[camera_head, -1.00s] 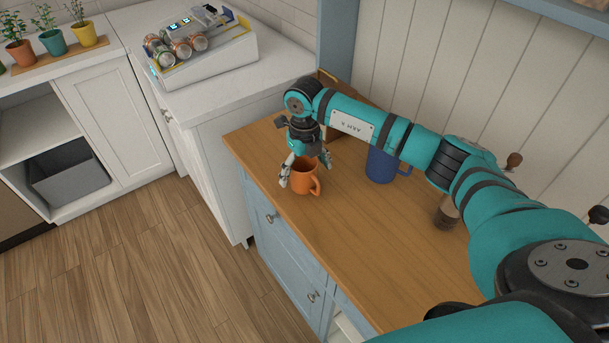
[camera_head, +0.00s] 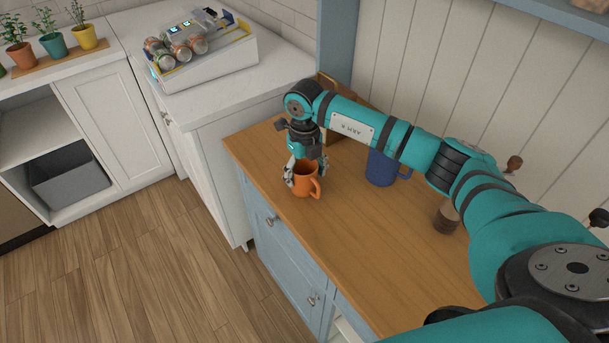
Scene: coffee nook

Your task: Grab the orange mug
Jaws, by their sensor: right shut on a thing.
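The orange mug (camera_head: 307,181) stands upright on the wooden counter top (camera_head: 350,236), near its left edge, with its handle toward the lower right. My right gripper (camera_head: 305,174) reaches down over the mug from above and is shut on it. One finger lies against the mug's left side and the other is at its upper right. My left gripper is not in view.
A blue mug (camera_head: 381,168) stands to the right, partly behind my right arm. A brown grinder-like object (camera_head: 446,216) stands farther right under the arm. A white can dispenser (camera_head: 205,55) sits on the white counter behind. The front of the wooden top is clear.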

